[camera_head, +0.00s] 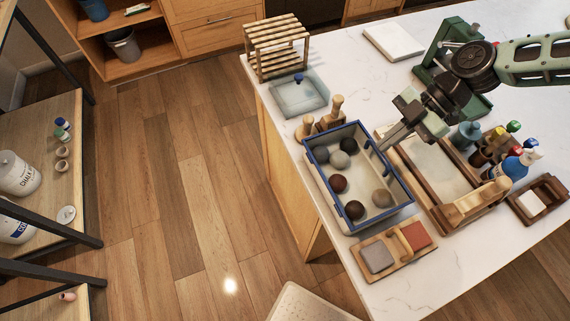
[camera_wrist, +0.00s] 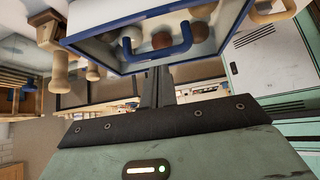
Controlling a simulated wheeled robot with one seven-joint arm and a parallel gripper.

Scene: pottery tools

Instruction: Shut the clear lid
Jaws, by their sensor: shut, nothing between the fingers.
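A blue-rimmed box (camera_head: 327,205) stands on the white counter, with several dark, brown and grey balls inside. In the wrist view the blue rim (camera_wrist: 95,32) and a blue U-shaped handle (camera_wrist: 155,54) show just ahead of my fingers, with balls behind. I cannot tell whether a clear panel lies over the balls. A clear, bluish square piece with a blue knob (camera_head: 299,94) lies flat behind the box, near the counter's left edge. My gripper (camera_head: 384,148) is shut and empty, its tips close to the box's right side. I cannot tell whether they touch it.
A wooden rack (camera_head: 277,45) stands at the back left, and wooden pegs (camera_head: 336,107) behind the box. A wooden-framed tray (camera_head: 432,165) and several bottles (camera_head: 513,165) crowd the right. A block holder (camera_head: 394,250) lies in front. The floor at left is clear.

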